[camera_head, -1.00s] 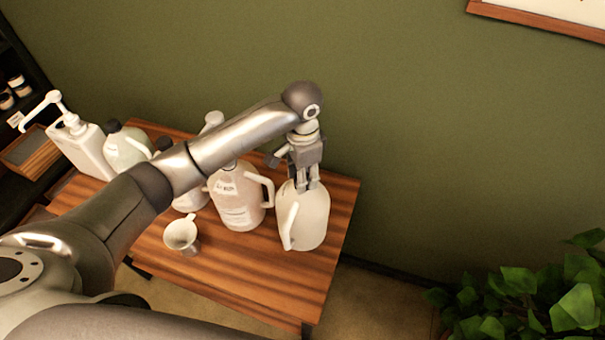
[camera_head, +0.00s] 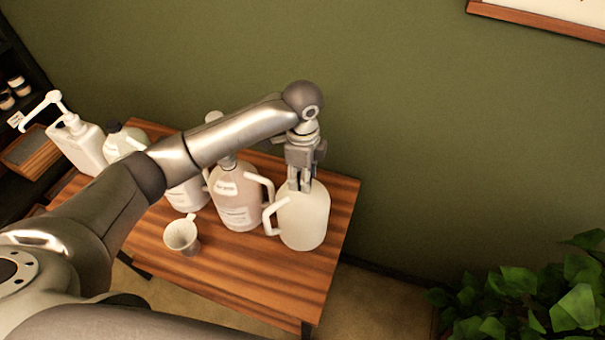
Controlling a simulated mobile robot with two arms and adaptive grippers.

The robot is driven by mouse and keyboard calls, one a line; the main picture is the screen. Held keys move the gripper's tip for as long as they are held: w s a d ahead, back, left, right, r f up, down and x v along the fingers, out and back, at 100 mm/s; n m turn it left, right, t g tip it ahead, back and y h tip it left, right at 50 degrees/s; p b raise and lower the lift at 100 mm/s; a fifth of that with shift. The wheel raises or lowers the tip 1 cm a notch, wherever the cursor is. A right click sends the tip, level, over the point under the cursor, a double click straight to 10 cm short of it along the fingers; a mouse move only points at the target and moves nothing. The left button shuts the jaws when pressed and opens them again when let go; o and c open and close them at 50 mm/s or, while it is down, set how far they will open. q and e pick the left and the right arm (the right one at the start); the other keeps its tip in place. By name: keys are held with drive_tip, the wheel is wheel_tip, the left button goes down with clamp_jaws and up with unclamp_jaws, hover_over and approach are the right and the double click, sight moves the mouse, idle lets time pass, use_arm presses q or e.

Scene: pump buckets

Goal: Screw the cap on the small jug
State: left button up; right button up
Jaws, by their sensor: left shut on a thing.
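The small jug (camera_head: 304,222), plain and off-white, stands upright near the right end of the wooden table. Its handle (camera_head: 270,215) points left. My left gripper (camera_head: 300,183) comes down from above with its fingers closed together at the top of the jug. The cap is hidden between or behind the fingers, so I cannot see how it sits on the neck. My right gripper is not in view.
A larger labelled jug (camera_head: 236,195) stands close on the left. Farther left are a black-capped bottle (camera_head: 124,140) and a pump bottle (camera_head: 80,142). The wooden table (camera_head: 265,272) is clear at the front right.

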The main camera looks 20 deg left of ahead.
use_arm(q)
drive_tip(key=m, duration=0.7)
drive_tip(key=o, duration=1.1)
drive_tip(key=n, duration=1.5)
